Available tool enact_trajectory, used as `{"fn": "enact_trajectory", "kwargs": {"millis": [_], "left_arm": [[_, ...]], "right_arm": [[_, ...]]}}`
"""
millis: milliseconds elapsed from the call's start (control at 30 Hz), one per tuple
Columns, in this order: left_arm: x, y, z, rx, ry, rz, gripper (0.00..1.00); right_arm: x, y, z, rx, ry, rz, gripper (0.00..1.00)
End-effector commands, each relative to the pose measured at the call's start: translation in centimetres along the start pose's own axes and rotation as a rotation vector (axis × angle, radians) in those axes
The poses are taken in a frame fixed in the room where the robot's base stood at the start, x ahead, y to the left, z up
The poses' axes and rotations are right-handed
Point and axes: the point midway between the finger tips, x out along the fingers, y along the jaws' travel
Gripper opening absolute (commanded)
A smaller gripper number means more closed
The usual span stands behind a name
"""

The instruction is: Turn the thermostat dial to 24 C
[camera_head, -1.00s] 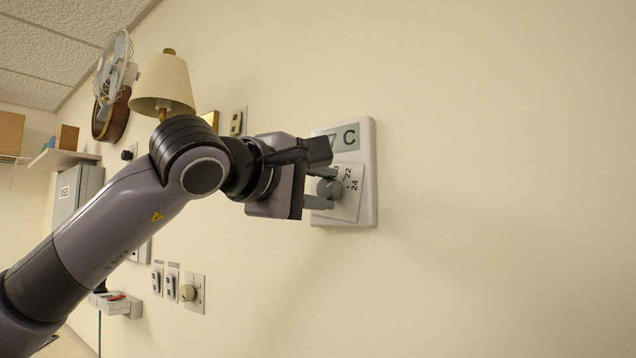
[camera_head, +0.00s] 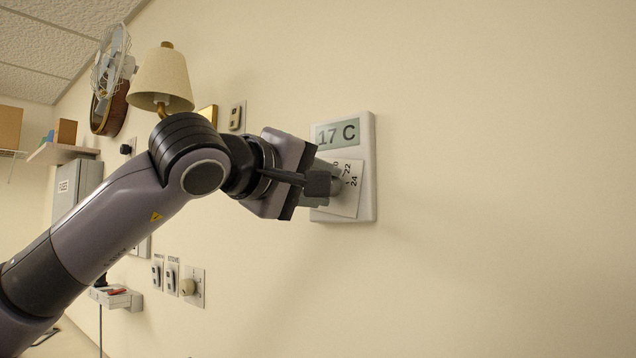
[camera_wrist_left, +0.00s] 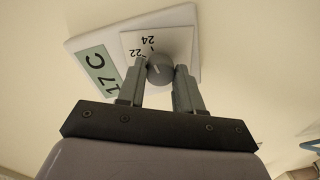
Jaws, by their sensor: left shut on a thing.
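The white thermostat (camera_head: 367,190) is fixed to the wall, and its display (camera_head: 338,134) reads 17 C. Its grey dial (camera_wrist_left: 158,70) sits on a square scale plate (camera_wrist_left: 180,42) where 22 and 24 can be read. My left gripper (camera_wrist_left: 160,76) is shut on the dial, one finger on each side of it. In the head view the gripper (camera_head: 334,184) covers much of the dial and the lower numbers of the scale. My right gripper is in neither view.
A wall lamp (camera_head: 163,80), a fan (camera_head: 110,65) and a brass plate (camera_head: 208,115) are on the wall to the left. Switches and a round knob (camera_head: 188,287) sit lower down. The wall right of the thermostat is bare.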

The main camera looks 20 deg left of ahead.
Motion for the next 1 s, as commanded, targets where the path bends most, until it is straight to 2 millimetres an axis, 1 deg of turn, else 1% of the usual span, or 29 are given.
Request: {"fn": "enact_trajectory", "kwargs": {"millis": [133,167,200,233,467,567,667,833,1000], "left_arm": [[0.0,-0.1,0.1,0.003,-0.002,-0.003,0.04],[0.0,-0.1,0.1,0.002,-0.002,-0.003,0.41],[0.0,-0.1,0.1,0.002,-0.002,-0.002,0.54],[0.0,-0.1,0.1,0.002,-0.002,-0.002,0.60],[0.0,-0.1,0.1,0.000,-0.001,-0.002,0.60],[-0.3,-0.1,0.1,0.000,-0.001,0.000,0.60],[-1.4,-0.1,0.1,0.000,0.000,0.001,0.60],[-4.3,-0.2,0.1,0.001,0.001,0.002,0.60],[-6.5,-0.1,0.1,0.001,-0.001,0.000,0.60]], "right_arm": [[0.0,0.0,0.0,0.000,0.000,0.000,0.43],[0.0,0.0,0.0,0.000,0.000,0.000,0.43],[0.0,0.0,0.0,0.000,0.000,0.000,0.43],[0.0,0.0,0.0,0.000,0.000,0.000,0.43],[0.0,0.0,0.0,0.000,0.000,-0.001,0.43],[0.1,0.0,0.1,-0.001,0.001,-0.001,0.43],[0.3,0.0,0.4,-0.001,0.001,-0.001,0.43],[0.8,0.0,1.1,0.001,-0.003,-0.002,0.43],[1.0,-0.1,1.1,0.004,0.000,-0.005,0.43]]}}
